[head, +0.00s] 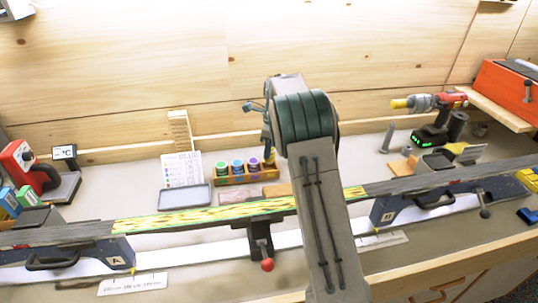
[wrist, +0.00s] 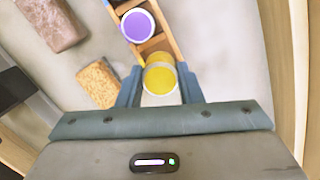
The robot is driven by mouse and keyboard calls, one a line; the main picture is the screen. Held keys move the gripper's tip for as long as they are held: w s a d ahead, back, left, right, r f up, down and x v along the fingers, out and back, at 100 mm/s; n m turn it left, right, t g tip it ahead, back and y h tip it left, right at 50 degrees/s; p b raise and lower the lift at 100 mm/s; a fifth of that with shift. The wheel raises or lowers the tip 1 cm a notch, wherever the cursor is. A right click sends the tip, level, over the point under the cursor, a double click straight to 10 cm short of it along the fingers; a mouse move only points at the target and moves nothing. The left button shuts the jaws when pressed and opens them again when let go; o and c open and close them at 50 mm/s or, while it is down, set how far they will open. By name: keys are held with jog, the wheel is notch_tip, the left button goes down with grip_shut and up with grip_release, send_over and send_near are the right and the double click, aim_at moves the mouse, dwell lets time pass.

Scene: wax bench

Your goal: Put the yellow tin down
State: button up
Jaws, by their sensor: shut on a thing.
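The yellow tin (wrist: 160,78) is between the two fingers of my gripper (wrist: 158,88) in the wrist view, with its round lid facing the camera. My gripper is shut on it. The tin is over the end of a wooden rack (wrist: 177,30), beside the purple-lidded tin (wrist: 138,25). I cannot tell whether its base touches the rack. In the head view a small bit of yellow (head: 269,157) shows at the rack's right end (head: 233,180), largely hidden by my arm.
Green (head: 222,168), blue (head: 238,167) and purple tins stand in the rack. A brown block (wrist: 52,22) and a cork-like block (wrist: 98,84) lie close by. A grey tray (head: 184,196) is to the left. A long ski (head: 210,216) spans the bench in front.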

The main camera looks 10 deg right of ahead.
jog(key=shift+f+p, duration=0.4)
jog(key=shift+f, duration=1.5)
jog(key=shift+f, duration=0.2)
jog(key=o, duration=1)
jog(key=shift+c, duration=0.2)
jog(key=shift+r, duration=0.1)
